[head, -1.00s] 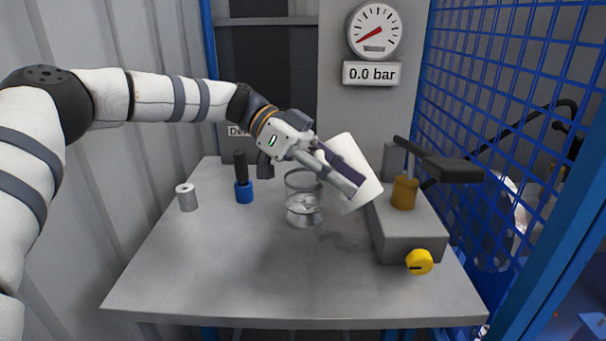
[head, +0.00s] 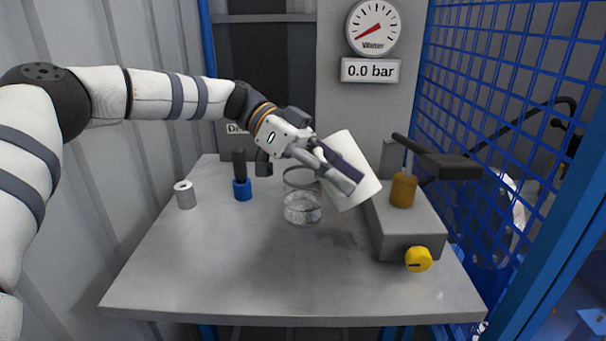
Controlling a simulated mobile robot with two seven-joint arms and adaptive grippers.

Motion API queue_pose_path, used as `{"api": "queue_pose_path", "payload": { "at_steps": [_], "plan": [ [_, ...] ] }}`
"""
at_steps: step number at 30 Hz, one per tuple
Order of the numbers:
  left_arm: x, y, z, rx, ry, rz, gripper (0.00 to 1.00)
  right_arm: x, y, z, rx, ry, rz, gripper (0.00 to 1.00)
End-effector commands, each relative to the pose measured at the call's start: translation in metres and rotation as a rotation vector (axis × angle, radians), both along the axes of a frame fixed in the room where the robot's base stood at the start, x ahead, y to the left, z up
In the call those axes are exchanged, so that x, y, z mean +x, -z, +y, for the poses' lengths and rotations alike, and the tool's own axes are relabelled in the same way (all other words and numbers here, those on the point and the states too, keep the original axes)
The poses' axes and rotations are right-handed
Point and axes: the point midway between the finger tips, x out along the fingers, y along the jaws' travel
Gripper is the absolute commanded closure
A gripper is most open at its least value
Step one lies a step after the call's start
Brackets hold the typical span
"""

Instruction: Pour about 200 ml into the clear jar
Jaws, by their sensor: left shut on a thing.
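The clear jar (head: 302,208) stands upright on the grey table, with clear liquid in its lower part. My left gripper (head: 348,176) is shut on a white container (head: 350,152) and holds it strongly tilted, above and to the right of the jar. I cannot make out a stream of liquid. My right gripper is not in view.
A grey pump block (head: 408,228) with a lever and yellow knob (head: 418,259) stands right of the jar. A blue-based black-handled tool (head: 242,188) and a grey cylinder (head: 185,195) stand left. A gauge (head: 372,27) hangs behind. The front table is clear.

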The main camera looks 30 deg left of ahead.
Motion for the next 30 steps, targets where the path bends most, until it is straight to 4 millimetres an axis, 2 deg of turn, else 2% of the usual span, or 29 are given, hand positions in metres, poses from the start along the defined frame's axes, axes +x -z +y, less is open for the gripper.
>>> {"api": "queue_pose_path", "payload": {
  "at_steps": [17,23,27,30],
  "plan": [
    [0.0,-0.001,-0.001,0.008,0.0,-0.005,1.0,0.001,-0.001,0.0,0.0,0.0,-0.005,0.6],
    [-0.004,0.008,-0.011,0.166,-0.001,-0.046,1.0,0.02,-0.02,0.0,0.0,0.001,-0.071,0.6],
    [-0.008,0.022,-0.027,0.328,-0.019,-0.08,1.0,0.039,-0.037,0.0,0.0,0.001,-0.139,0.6],
    [-0.01,0.023,-0.035,0.446,-0.032,-0.104,1.0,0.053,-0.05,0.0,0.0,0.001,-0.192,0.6]
  ]
}}
